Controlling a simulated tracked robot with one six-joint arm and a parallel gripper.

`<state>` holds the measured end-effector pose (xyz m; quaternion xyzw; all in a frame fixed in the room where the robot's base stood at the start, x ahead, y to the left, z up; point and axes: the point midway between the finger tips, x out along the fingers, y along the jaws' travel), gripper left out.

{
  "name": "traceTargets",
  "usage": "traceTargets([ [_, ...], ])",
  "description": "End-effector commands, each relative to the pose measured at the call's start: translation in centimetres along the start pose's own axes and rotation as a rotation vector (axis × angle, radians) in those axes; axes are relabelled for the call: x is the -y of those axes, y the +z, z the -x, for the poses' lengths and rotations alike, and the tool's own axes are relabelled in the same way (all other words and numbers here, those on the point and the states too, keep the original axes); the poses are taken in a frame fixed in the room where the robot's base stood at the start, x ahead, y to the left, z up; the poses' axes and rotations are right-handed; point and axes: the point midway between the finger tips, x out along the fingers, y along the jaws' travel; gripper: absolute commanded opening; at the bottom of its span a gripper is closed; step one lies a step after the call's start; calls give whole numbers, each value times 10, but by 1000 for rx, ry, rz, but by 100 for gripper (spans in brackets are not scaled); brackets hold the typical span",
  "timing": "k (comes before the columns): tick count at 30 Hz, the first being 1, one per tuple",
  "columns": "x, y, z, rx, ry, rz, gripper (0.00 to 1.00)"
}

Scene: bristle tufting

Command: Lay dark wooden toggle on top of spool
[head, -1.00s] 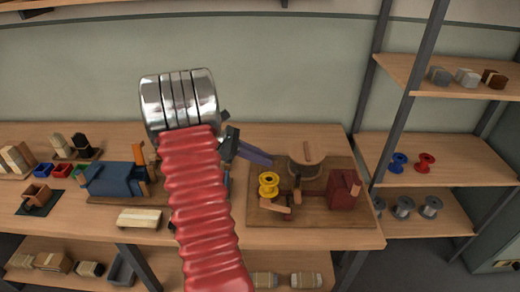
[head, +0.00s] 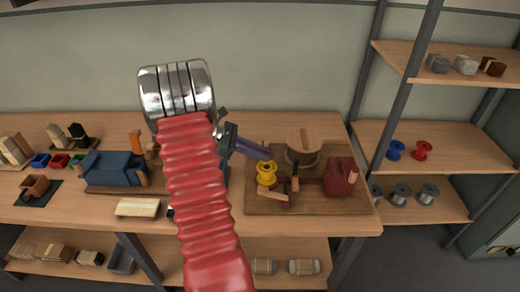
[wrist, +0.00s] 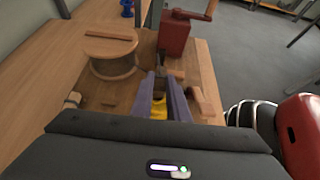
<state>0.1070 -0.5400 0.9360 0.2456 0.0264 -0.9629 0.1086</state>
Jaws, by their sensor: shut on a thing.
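The yellow spool (head: 265,174) stands upright on the brown board, just below my fingertips. It also shows in yellow between my fingers in the wrist view (wrist: 158,109). My gripper (head: 268,154) reaches in from the left with its purple fingers closed together and sloping down over the spool. In the wrist view its fingers (wrist: 160,80) converge on a small dark brown piece (wrist: 161,72), which looks like the dark wooden toggle. The toggle is mostly hidden by the fingers. I cannot tell whether it touches the spool.
The board (head: 325,205) also bears a round wooden drum (head: 303,150) behind, a dark red crank box (head: 341,177) at right, and an upright dark piece close to the spool. Shelves with spools stand at right.

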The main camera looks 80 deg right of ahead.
Motion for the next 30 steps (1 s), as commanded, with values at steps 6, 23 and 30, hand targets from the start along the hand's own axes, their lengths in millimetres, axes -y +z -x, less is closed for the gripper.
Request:
traceTargets([
  [6,0,-7,-4,-1,1,-1,0],
  [23,0,-8,-4,-1,1,-1,0],
  [30,0,-8,-4,-1,0,-1,0],
])
